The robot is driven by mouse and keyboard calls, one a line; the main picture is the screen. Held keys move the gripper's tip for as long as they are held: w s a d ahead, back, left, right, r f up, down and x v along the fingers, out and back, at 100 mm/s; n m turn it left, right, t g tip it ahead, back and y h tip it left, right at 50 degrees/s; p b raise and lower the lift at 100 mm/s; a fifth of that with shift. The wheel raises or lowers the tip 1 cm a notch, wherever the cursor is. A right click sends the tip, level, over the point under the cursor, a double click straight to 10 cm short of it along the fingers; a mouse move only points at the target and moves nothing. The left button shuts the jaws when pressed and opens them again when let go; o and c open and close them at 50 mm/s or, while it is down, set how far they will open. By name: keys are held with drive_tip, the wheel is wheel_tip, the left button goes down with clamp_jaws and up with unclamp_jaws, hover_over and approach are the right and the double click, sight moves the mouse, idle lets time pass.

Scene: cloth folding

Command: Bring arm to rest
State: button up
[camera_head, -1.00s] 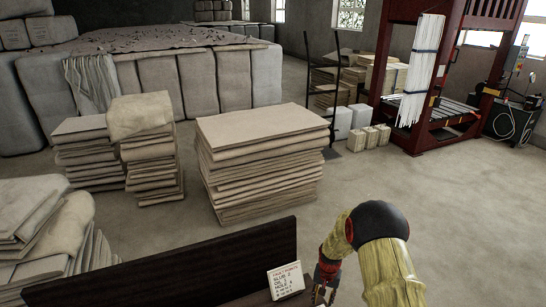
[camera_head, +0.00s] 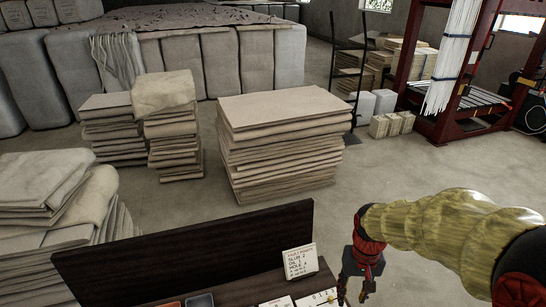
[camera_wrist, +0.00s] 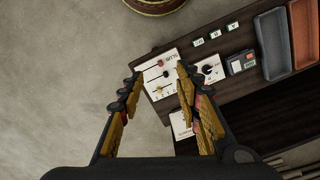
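My gripper (camera_head: 358,292) hangs at the lower right of the head view, beside the right end of a dark wooden bench (camera_head: 235,290). My arm, in a yellow sleeve, reaches to it from the right. In the wrist view my gripper (camera_wrist: 155,82) has its two fingers spread apart with nothing between them. The gap between fingers and bench cannot be judged exactly. No cloth is in the gripper.
An upright sign card (camera_head: 300,262) stands on the bench against its dark back board (camera_head: 185,245). An orange tray (camera_wrist: 304,32) and a grey tray (camera_wrist: 273,44) lie on the bench. Stacked cloth (camera_head: 280,150) stands behind. Floor (camera_head: 400,170) right of the stack is clear.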

drive_tip(key=s+a+r+t, duration=0.1)
drive_tip(key=s+r+t, duration=0.2)
drive_tip(key=s+r, duration=0.3)
drive_tip(key=s+a+r+n+t, duration=0.1)
drive_tip(key=s+r+t, duration=0.2)
drive_tip(key=r, duration=0.9)
drive_tip(key=s, duration=0.2)
drive_tip(key=shift+s+a+r, duration=0.2)
drive_tip(key=shift+s+r, duration=0.15)
drive_tip(key=shift+r, duration=0.05)
